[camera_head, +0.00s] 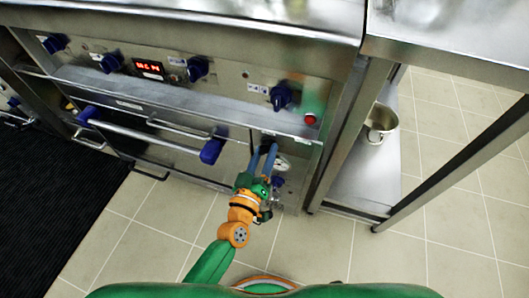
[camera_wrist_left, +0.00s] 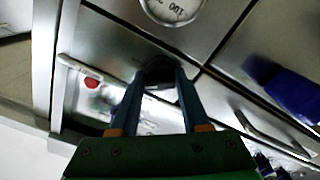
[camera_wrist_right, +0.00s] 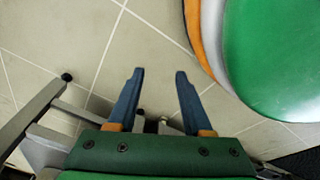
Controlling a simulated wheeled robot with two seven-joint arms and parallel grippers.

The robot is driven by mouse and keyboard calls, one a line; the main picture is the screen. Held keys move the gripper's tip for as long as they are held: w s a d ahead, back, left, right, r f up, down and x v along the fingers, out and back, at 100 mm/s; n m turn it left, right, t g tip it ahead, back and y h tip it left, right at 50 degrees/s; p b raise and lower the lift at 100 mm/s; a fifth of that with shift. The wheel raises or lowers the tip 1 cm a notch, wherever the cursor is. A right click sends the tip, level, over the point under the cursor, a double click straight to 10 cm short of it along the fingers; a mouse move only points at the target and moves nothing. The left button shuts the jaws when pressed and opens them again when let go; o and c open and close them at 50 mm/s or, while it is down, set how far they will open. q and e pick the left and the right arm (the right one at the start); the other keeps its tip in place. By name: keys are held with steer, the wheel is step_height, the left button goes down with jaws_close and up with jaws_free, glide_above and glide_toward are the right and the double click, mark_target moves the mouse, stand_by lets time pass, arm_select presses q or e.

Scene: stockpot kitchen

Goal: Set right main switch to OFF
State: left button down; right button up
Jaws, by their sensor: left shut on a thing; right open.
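My left gripper (camera_head: 264,158) is at the lower right of the stove front, below the control panel. In the left wrist view its blue fingers (camera_wrist_left: 160,80) are closed around a dark knob (camera_wrist_left: 158,66) on the steel front, which seems to be the right main switch. In the head view the knob (camera_head: 268,141) is mostly hidden by the fingers. Its turned position cannot be read. A round white dial (camera_head: 282,163) is beside the fingers and also shows in the left wrist view (camera_wrist_left: 172,8). My right gripper (camera_wrist_right: 159,74) is open and empty above the tiled floor.
The panel above carries several blue knobs (camera_head: 281,96), a red display (camera_head: 149,68) and a red button (camera_head: 310,119). A blue-ended oven handle (camera_head: 150,134) is left of my left gripper. A steel table with a pot (camera_head: 381,120) stands at right. Tiled floor is free in front.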

arm_select(q)
steer(key=n+b, duration=0.1)
steer(key=n, duration=0.9)
steer(key=shift+n, duration=0.5)
arm_select(e)
steer(key=shift+w+a+f, duration=0.15)
steer(key=shift+w+a, duration=0.25)
steer(key=shift+a, duration=0.15)
steer(key=shift+w+d, duration=0.2)
steer(key=shift+d, duration=0.05)
arm_select(q)
steer(key=shift+c, duration=2)
jaws_free()
